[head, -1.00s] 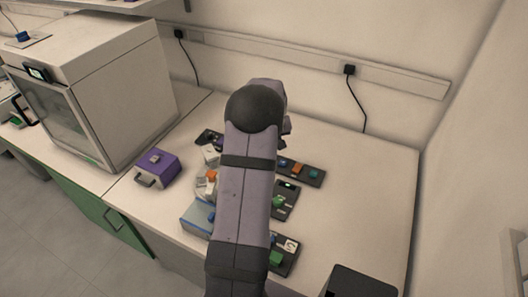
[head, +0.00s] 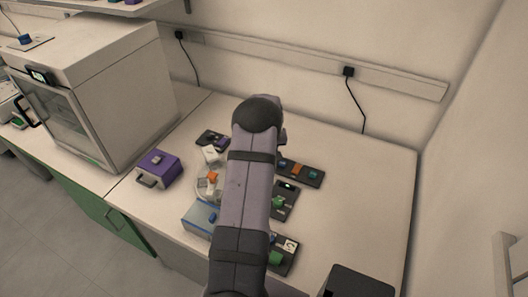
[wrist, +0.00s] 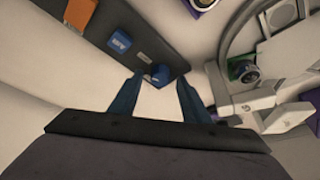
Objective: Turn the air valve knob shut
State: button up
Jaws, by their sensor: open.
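In the wrist view, a small blue knob (wrist: 160,74) sits at the near end of a dark panel (wrist: 150,50), by a small pale label. It looks like the air valve knob, though its marking is too small to read. My gripper (wrist: 158,88) is open, with its two dark blue fingers on either side of the knob and close to it. I cannot tell whether a finger touches it. In the head view my arm hides the gripper and the knob. The dark panel with blue and orange blocks also shows there, right of my arm (head: 302,180).
On that panel are a blue block (wrist: 118,42) and an orange block (wrist: 80,12). A pale microscope-like device (wrist: 275,95) stands close right of my gripper.

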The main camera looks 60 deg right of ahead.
jog(key=shift+f, duration=0.1)
jog(key=c, duration=1)
jog(key=shift+c, duration=0.2)
